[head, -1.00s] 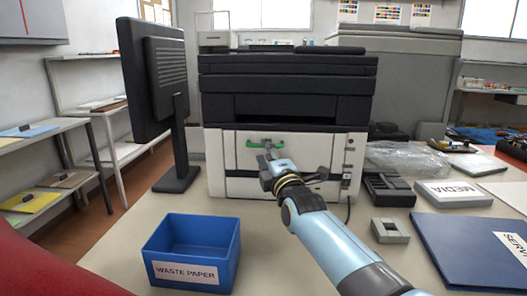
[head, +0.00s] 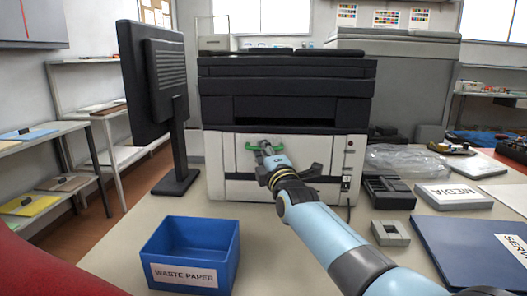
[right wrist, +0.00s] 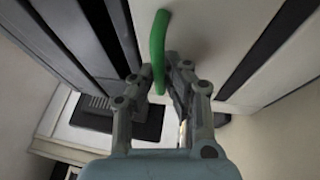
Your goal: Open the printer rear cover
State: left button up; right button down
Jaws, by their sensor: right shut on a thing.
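The printer (head: 288,85) stands at the back of the table, dark on top with a white lower body. Its white rear cover (head: 228,160) faces me and looks closed or nearly so. A green handle (head: 250,147) sits on the cover and also shows in the right wrist view (right wrist: 159,40). My right gripper (head: 266,158) is at the handle, its fingers on both sides of the green bar in the right wrist view (right wrist: 157,82), shut on it. The arm hides part of the cover's lower middle. My left gripper is out of view.
A blue waste paper bin (head: 185,281) stands at the front left. A monitor (head: 155,85) stands left of the printer. A grey block (head: 390,241), a dark tray (head: 388,201), a MEDIA box (head: 453,205) and a blue folder (head: 470,250) lie to the right.

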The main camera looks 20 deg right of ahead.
jog(key=shift+s+a+f+n+t+y+b, duration=0.3)
jog(key=shift+s+f+t+b, duration=0.55)
jog(key=shift+b, duration=0.95)
jog(key=shift+s+a+f+n+t+y+b, duration=0.1)
jog(key=shift+s+a+f+n+t+b, duration=0.35)
jog(key=shift+s+f+b, duration=1)
jog(key=shift+w+r+b, duration=0.3)
jog(key=shift+b, duration=0.1)
jog(key=c, duration=1.4)
grip_release()
jog(key=shift+w, duration=0.1)
jog(key=s, duration=0.5)
jog(key=s+f, duration=0.1)
jog(key=s, duration=0.5)
jog(key=s+f, duration=0.1)
jog(key=s, duration=0.4)
jog(key=shift+s+d, duration=0.2)
jog(key=shift+s, duration=0.2)
